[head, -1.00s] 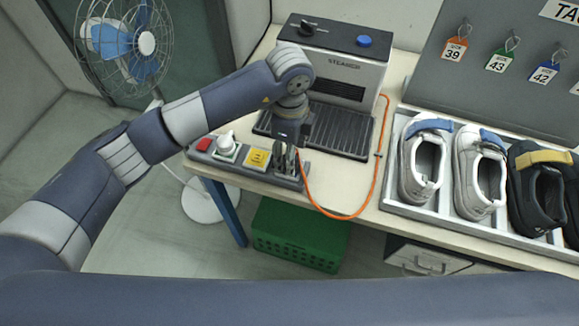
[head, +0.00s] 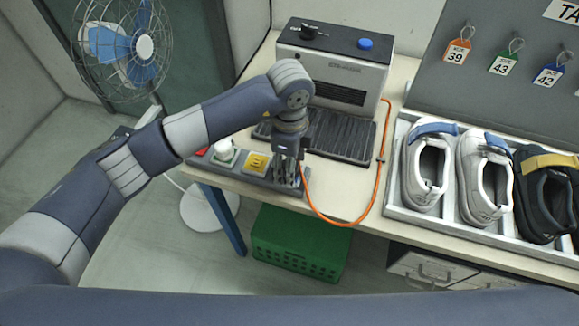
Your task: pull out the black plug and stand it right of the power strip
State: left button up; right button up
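The power strip (head: 240,172) lies along the front left edge of the table. The black plug is not distinguishable there; the gripper covers that spot. An orange cable (head: 349,224) runs from beside the gripper. Whether the fingers are closed on anything cannot be made out. My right gripper is out of view.
A steamer (head: 334,65) with a dark ribbed plate (head: 345,137) stands behind the strip. The orange cable loops over the table edge. Bare tabletop (head: 335,178) lies right of the strip. A shoe tray (head: 398,204) is farther right. A green crate (head: 300,245) sits below.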

pick_arm(q)
jog(key=shift+c, duration=0.4)
grip_shut()
jog(key=shift+r, duration=0.15)
jog(key=shift+r+p, duration=2.05)
jog(key=shift+r, duration=0.85)
